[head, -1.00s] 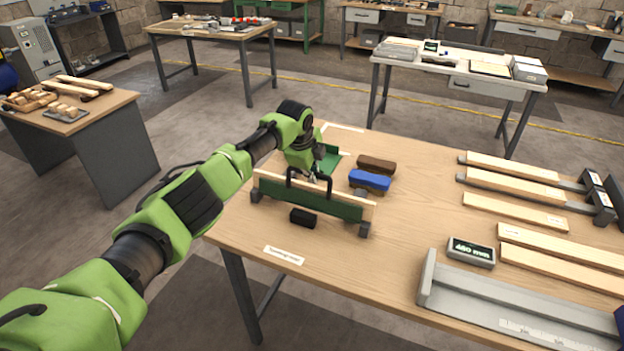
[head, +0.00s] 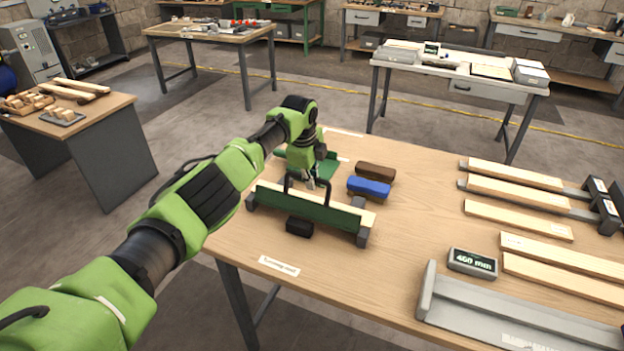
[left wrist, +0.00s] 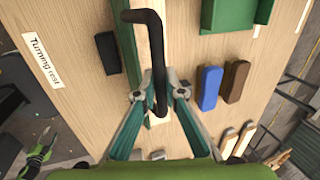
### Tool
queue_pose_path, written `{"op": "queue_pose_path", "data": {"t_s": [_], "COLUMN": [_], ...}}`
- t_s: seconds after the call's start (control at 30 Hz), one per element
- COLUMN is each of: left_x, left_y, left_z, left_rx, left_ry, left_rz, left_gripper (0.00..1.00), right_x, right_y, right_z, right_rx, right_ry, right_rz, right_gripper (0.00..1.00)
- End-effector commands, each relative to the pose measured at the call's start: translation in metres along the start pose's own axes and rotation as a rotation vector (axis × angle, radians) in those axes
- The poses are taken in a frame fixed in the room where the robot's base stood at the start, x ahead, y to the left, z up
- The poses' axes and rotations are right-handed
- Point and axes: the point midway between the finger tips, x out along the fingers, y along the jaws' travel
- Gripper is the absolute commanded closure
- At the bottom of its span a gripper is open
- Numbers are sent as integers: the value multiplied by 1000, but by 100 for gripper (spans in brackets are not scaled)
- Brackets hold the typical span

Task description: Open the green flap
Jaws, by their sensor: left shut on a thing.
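The green flap (head: 312,211) is a long green board with a pale wooden strip, set between grey feet near the left side of the wooden table. A black bar handle (head: 288,187) rises from it. My left gripper (head: 313,184) is at the handle, behind the board in the head view. In the left wrist view the black handle (left wrist: 153,45) passes between the fingertips of the left gripper (left wrist: 159,96), which is shut on it. Part of the flap's green face shows beside the handle. My right gripper is not in view.
A black block (head: 299,227) lies just in front of the flap. A blue block (head: 369,187) and a brown block (head: 376,172) lie to its right. A green piece (head: 327,168) stands behind. Wooden strips and a grey trough (head: 480,310) fill the table's right side.

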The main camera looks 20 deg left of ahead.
Motion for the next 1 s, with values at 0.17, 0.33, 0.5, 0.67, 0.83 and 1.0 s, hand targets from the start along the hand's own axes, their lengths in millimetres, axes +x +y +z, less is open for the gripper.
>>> {"op": "queue_pose_path", "data": {"t_s": [0.17, 0.33, 0.5, 0.67, 0.83, 1.0], "left_x": [2, 1, -1, -14, -39, -75], "left_y": [2, 1, 1, 0, -1, 0], "left_z": [0, 0, 0, 1, 1, 1], "left_rx": [1, 0, 0, 1, 2, 2], "left_ry": [-1, 0, 0, 1, 0, 0], "left_rz": [5, 3, 2, 0, -3, -2], "left_gripper": [73, 73, 73, 73, 73, 73], "right_x": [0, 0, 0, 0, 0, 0], "right_y": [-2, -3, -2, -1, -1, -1], "right_z": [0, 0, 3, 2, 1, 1], "right_rx": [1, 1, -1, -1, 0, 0], "right_ry": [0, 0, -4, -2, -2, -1], "right_rz": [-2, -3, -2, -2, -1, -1], "right_gripper": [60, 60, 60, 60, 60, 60]}}
